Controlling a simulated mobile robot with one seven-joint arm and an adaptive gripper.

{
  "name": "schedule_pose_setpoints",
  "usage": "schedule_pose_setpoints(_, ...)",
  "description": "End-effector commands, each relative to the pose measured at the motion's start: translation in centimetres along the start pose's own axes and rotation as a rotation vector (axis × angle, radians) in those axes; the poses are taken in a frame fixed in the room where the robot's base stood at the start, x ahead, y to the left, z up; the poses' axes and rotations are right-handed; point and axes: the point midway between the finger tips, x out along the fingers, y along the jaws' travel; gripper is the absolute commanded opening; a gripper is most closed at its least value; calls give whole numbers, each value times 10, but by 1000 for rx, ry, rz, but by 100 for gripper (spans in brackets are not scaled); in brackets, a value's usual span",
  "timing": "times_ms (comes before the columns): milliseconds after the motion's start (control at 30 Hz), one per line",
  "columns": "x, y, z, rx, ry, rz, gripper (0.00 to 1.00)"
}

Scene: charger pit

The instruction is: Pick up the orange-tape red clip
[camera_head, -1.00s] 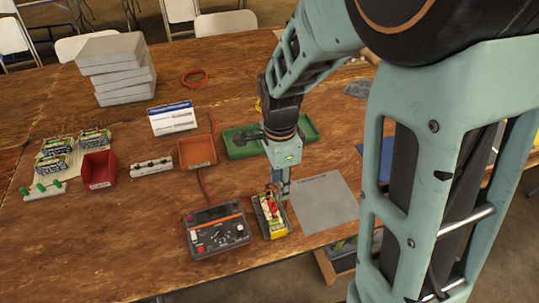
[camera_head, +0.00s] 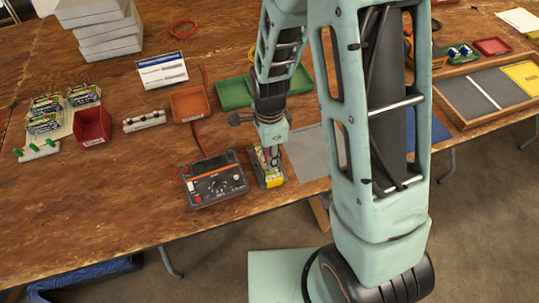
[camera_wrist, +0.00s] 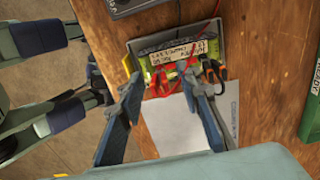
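In the wrist view a red clip (camera_wrist: 160,82) with a red lead sits at the edge of a grey tray holding a yellow-green battery pack (camera_wrist: 180,50) with a handwritten label. I cannot make out which clip bears orange tape. My gripper (camera_wrist: 163,85) is open, its blue-grey fingertips on either side of the red clip. The right fingertip is close to the second clip; contact is unclear. In the head view my gripper (camera_head: 269,158) points down over the battery pack (camera_head: 267,177) and partly hides the clips.
A black and orange meter (camera_head: 214,180) stands just left of the pack. A grey sheet (camera_head: 312,153) lies to its right. A green tray (camera_head: 236,93), an orange bin (camera_head: 189,104) and a red bin (camera_head: 92,126) stand farther back. The table's front edge is close.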

Motion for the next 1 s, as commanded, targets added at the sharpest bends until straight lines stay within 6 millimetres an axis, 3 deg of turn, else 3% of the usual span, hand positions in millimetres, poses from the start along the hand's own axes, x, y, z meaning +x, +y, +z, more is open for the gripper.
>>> schedule_pose_setpoints(233,2,0,0,-1,0,-1,32)
schedule_pose_setpoints(533,1,0,0,-1,0,-1,0)
schedule_pose_setpoints(1000,-6,0,0,-1,0,-2,0)
